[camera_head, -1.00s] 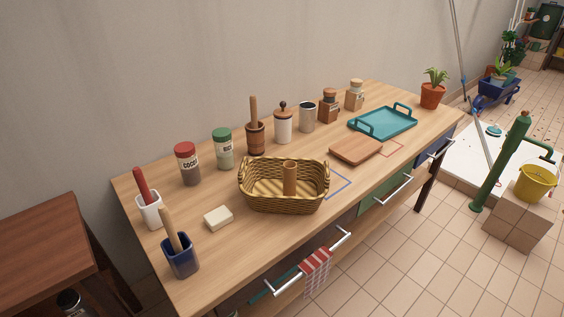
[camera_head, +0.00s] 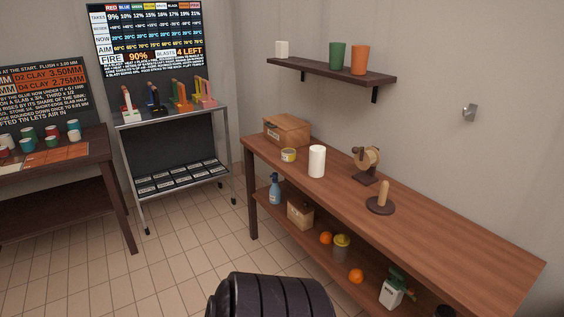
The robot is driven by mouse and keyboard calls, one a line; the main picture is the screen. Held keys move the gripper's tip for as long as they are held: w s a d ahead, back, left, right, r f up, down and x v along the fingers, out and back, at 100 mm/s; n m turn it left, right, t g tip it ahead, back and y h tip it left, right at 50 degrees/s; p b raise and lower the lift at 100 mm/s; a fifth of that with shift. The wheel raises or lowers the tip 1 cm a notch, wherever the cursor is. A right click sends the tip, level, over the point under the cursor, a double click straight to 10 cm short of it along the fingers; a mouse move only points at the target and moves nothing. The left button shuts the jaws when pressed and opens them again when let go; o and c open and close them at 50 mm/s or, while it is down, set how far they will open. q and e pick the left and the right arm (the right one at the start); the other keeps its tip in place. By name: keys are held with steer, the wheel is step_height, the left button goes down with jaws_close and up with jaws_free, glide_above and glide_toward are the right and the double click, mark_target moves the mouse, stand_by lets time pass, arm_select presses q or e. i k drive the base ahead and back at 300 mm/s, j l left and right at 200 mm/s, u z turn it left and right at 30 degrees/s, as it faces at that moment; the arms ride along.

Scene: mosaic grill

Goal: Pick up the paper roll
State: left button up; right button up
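A white paper roll (camera_head: 317,161) stands upright on the long wooden workbench (camera_head: 450,233), near its far end. It is apart from the things beside it, and its front is fully visible. A round dark base with a short upright wooden peg (camera_head: 382,195) stands on the same bench, nearer and to the right; the peg is bare. Neither of my grippers shows in the view, so nothing is seen touching the roll.
A wall shelf (camera_head: 330,71) with cups hangs above. A metal rack (camera_head: 175,117) is on the left. The tiled floor (camera_head: 190,250) before the bench is clear.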

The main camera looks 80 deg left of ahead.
mark_target(317, 153)
steer(key=u, duration=2.4)
steer(key=i+j+z, duration=0.15)
steer(key=i+j, duration=0.25)
steer(key=i+j+z, duration=0.2)
steer(key=i+j, duration=0.2)
steer(key=i+j+z, duration=0.15)
steer(key=i+j, duration=0.2)
steer(key=j, duration=0.25)
